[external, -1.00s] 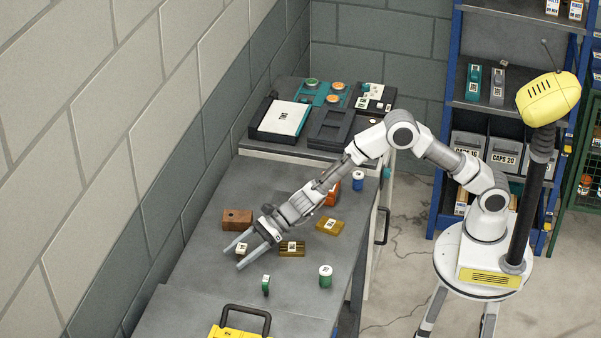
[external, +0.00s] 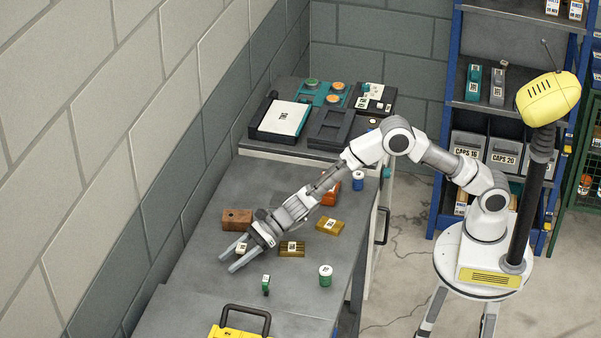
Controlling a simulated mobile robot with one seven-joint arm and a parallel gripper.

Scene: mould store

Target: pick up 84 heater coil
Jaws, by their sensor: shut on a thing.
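My gripper (external: 227,264) is low over the grey bench, its two long fingers pointing down-left. It is shut on a small part with a pale label (external: 241,248), which sits between the fingers near their base. The fingers hide most of that part, and I cannot tell whether it touches the bench. The numbers on the labels are too small to read, so I cannot confirm which part is the 84 heater coil.
Close right of the gripper is a brown-yellow labelled block (external: 291,249), with another ochre block (external: 329,226) beyond. A brown block (external: 237,219) lies behind. A green part (external: 266,284) and green-white spool (external: 326,275) stand in front. The wall borders the bench's left.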

